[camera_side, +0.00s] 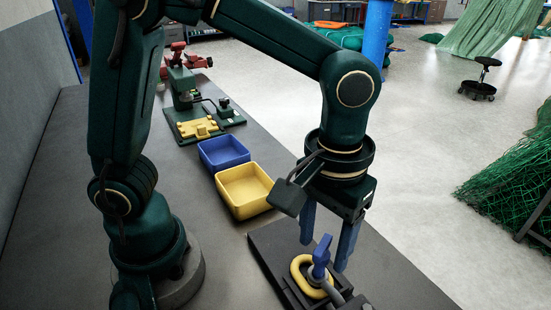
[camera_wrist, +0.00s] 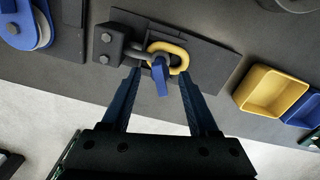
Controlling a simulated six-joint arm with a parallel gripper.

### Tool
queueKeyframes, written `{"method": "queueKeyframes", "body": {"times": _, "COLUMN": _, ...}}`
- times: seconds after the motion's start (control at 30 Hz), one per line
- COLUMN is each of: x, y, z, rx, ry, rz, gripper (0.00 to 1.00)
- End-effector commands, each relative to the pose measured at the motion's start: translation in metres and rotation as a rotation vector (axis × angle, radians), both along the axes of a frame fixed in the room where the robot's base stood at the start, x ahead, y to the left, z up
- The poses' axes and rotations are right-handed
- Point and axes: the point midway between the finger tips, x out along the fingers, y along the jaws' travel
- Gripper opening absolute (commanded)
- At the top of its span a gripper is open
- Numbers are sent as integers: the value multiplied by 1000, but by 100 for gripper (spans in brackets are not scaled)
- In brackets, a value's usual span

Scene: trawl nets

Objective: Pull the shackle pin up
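The shackle pin, with a blue flag-like head (camera_side: 322,252), stands upright at the yellow ring (camera_side: 303,268) on a dark base plate (camera_side: 265,250). In the wrist view, the blue pin head (camera_wrist: 161,78) shows in front of the yellow ring (camera_wrist: 178,50), with a grey shackle (camera_wrist: 140,54) joined to a dark bracket (camera_wrist: 107,42). My gripper (camera_side: 325,252) is above the plate with its two blue fingers apart. In the wrist view, the pin head lies between the open fingers (camera_wrist: 160,75), with gaps on both sides. The pin's lower part is hidden.
A yellow bin (camera_side: 243,190) and a blue bin (camera_side: 223,151) stand on the bench beyond the plate. Further back is a green fixture (camera_side: 200,125) with a yellow part and a red vise (camera_side: 190,60). A blue pulley (camera_wrist: 25,25) shows at the wrist view's upper left.

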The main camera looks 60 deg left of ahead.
Motion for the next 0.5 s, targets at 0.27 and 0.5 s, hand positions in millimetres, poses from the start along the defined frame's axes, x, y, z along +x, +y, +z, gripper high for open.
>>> {"method": "queueKeyframes", "body": {"times": 0.27, "x": 1, "y": 0, "z": 24, "rx": -2, "ry": -5, "rz": 0, "gripper": 60}}
{"method": "queueKeyframes", "body": {"times": 0.5, "x": 1, "y": 0, "z": 48, "rx": -2, "ry": -2, "rz": 0, "gripper": 60}}
